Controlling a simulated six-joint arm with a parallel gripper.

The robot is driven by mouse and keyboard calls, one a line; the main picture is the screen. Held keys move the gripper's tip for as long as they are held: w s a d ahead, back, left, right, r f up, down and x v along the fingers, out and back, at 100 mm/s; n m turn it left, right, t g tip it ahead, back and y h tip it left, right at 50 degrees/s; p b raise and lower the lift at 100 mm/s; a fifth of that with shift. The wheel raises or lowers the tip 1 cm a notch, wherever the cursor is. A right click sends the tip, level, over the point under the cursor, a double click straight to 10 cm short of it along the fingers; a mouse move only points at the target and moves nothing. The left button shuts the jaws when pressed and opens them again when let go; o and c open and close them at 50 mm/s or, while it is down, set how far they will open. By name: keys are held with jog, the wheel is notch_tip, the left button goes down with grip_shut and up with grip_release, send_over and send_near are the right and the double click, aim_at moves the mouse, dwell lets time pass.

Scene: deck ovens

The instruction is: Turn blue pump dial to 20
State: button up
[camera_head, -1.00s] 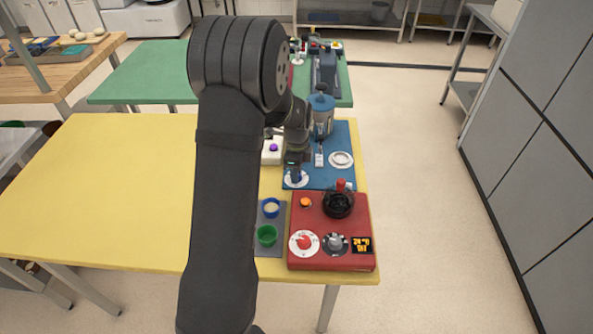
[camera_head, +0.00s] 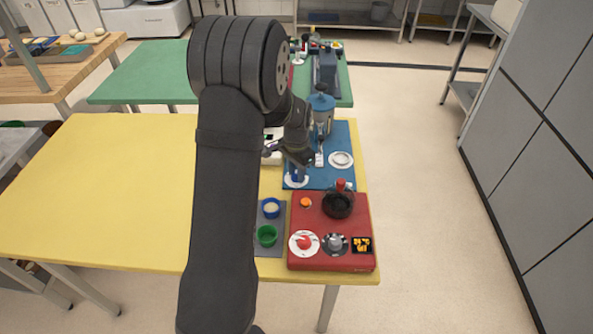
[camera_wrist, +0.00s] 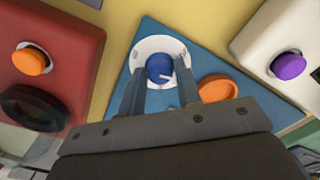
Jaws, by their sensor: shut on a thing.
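The blue pump dial is a blue knob (camera_wrist: 160,69) on a round white scale plate (camera_wrist: 160,45), set on a blue base (camera_wrist: 205,55). In the head view the knob (camera_head: 297,175) stands on its white plate at the near left corner of the blue base (camera_head: 340,177). My gripper (camera_wrist: 161,77) is shut on the blue knob, one finger on each side. A white pointer mark shows on the knob between the fingers. The scale numbers are too small to read, and the fingers hide part of the plate.
An orange button (camera_wrist: 217,88) sits close beside the dial. A white box with a purple button (camera_wrist: 289,66) is at the other side. The yellow table (camera_head: 110,190) is clear at left.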

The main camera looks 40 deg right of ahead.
aim_at(296, 174)
jog(key=n, duration=0.4)
jog(key=shift+n, duration=0.3)
jog(key=n, duration=0.4)
jog(key=shift+n, duration=0.3)
jog(key=o, duration=1)
jog(key=shift+c, duration=0.2)
jog(key=shift+r, duration=0.1)
notch_tip(296, 174, up, 17)
jog(key=shift+r, duration=0.2)
jog(key=shift+f, duration=0.15)
